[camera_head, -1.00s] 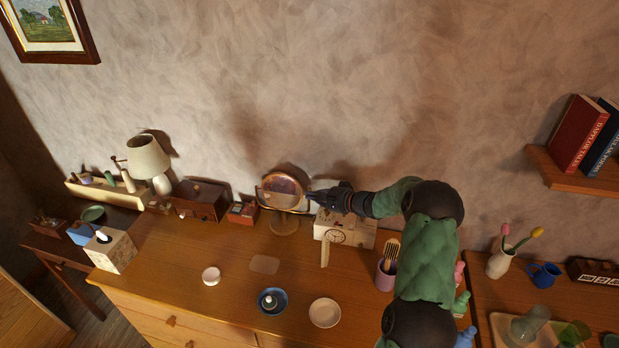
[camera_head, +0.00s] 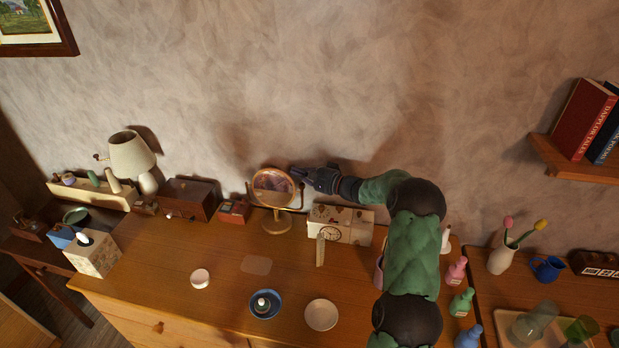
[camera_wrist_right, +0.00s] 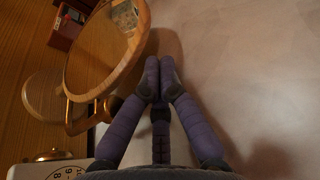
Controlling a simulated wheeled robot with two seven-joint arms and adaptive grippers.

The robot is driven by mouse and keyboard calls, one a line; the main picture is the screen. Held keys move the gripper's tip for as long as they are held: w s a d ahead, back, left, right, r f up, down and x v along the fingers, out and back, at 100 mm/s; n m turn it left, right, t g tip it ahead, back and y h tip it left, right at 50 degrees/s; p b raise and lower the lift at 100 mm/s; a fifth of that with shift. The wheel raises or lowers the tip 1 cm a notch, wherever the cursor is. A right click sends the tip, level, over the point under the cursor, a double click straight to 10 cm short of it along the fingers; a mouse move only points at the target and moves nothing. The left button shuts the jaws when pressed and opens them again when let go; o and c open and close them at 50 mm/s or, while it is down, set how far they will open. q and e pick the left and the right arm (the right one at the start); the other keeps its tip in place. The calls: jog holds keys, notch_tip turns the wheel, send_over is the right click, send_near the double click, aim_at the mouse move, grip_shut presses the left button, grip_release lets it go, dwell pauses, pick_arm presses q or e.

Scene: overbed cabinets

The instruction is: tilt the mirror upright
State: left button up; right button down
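The round mirror (camera_head: 272,188) in a wooden frame stands on its round base (camera_head: 276,226) at the back of the dresser, near the wall. My right gripper (camera_head: 298,174) is at the mirror's upper right edge in the head view. In the right wrist view the mirror (camera_wrist_right: 100,50) fills the upper left, and my right gripper's fingertips (camera_wrist_right: 158,88) are close together beside the frame's rim. Nothing shows between the fingertips. I cannot tell whether they touch the rim. My left gripper is not in view.
A box with a clock face (camera_head: 340,222) stands right of the mirror, below my right arm. A small red box (camera_head: 234,211) and a brown chest (camera_head: 188,198) stand to its left. A blue bowl (camera_head: 265,303) and a white dish (camera_head: 321,314) lie in front.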

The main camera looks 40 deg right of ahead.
jog(key=shift+x, duration=1.1)
jog(key=s+a+n+b, duration=0.1)
jog(key=b, duration=0.3)
jog(key=shift+a+r, duration=0.1)
jog(key=shift+s, duration=0.1)
